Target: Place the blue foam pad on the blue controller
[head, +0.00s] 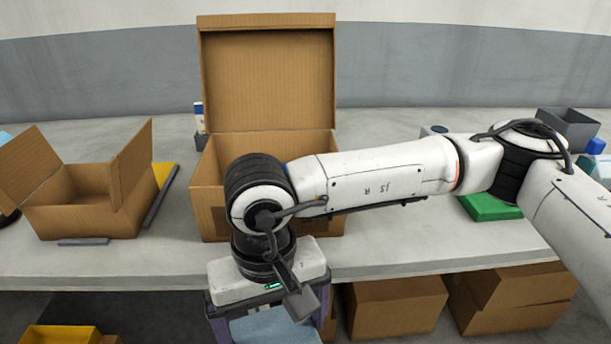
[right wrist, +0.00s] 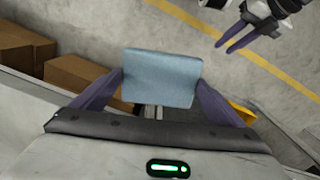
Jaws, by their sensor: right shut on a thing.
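The light blue foam pad (right wrist: 162,78) is between the purple fingers of my right gripper (right wrist: 160,90) in the right wrist view. The gripper is shut on it. In the head view the right gripper (head: 268,312) points down in front of the table's front edge, and the pad (head: 272,328) shows at the bottom, partly cut off. My left gripper (right wrist: 236,36) shows at the top right of the right wrist view, over the floor, apart from the pad; its opening is unclear. I cannot identify the blue controller; a small blue object (head: 596,146) stands at the far right.
A tall open cardboard box (head: 265,75) stands mid-table behind my right arm. A smaller open box (head: 85,205) is at left. A green item (head: 490,208) and a grey bin (head: 568,127) are at right. Closed cartons (head: 395,305) sit under the table (head: 130,265).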

